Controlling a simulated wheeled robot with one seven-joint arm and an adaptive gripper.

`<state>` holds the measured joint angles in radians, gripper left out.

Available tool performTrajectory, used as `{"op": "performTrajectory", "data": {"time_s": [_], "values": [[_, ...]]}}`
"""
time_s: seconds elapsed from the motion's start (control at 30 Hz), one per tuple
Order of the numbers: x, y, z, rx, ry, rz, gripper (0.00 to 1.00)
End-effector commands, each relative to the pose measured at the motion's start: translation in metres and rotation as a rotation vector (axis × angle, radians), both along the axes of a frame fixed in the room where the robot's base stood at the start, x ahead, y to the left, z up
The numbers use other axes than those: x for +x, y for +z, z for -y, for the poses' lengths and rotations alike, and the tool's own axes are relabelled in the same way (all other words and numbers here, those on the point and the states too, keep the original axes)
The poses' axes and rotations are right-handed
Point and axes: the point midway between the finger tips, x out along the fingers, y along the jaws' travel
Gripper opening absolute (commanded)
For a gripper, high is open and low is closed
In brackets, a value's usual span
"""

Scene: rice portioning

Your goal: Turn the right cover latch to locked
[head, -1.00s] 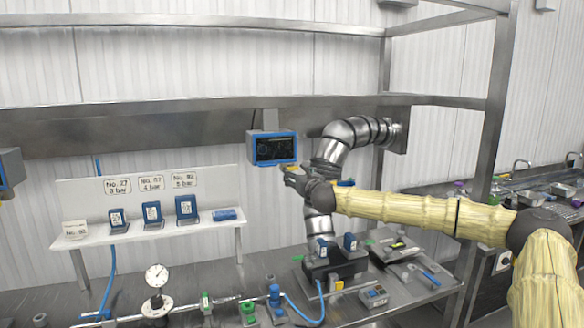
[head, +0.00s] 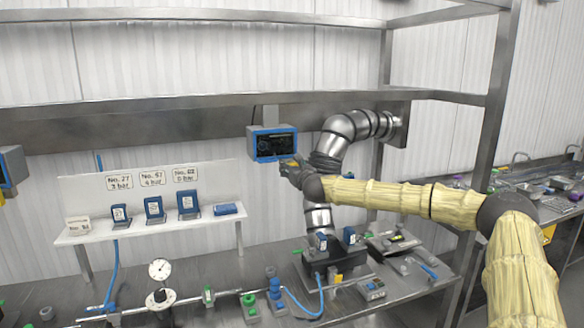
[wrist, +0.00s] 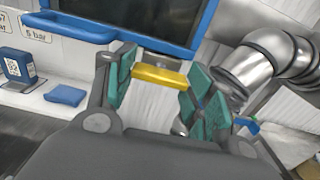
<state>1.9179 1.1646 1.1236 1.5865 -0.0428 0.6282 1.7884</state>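My gripper (head: 288,168) is raised just below and in front of the wall monitor, well above the bench. In the wrist view its teal-padded fingers (wrist: 160,88) stand apart. A yellow bar (wrist: 160,77) spans the gap between them; I cannot tell whether they grip it or it lies behind them. A dark device (head: 333,262) with two upright blue parts stands on the bench below, apart from my gripper. The right blue part (head: 349,236) and the left one (head: 320,241) show, but I cannot make out a right cover latch or its position.
The blue-framed monitor (head: 273,144) is close to my fingers. A silver jointed arm (head: 340,135) reaches from the wall right behind my gripper. A white shelf (head: 150,232) holds blue units at left. A gauge (head: 160,270), fittings and a blue hose (head: 300,306) crowd the bench front.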

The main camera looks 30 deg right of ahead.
Motion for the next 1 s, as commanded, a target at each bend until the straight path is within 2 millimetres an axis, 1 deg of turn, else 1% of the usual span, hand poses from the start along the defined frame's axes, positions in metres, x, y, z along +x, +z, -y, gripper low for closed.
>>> {"op": "performTrajectory", "data": {"time_s": [0.03, 0.07, 0.37, 0.53, 0.77, 1.0], "values": [[-0.0002, 0.0003, 0.0013, 0.0, -0.002, 0.0, 0.33], [-0.0002, 0.0003, 0.0013, 0.0, -0.002, 0.0, 0.29], [-0.0002, -0.0007, 0.0017, -0.019, -0.003, -0.003, 0.29], [-0.0003, -0.0016, 0.0018, -0.079, -0.003, -0.016, 0.29], [-0.0002, -0.003, 0.0015, -0.231, -0.004, -0.051, 0.3], [-0.0004, -0.002, 0.0023, -0.443, -0.006, -0.101, 0.3]]}}
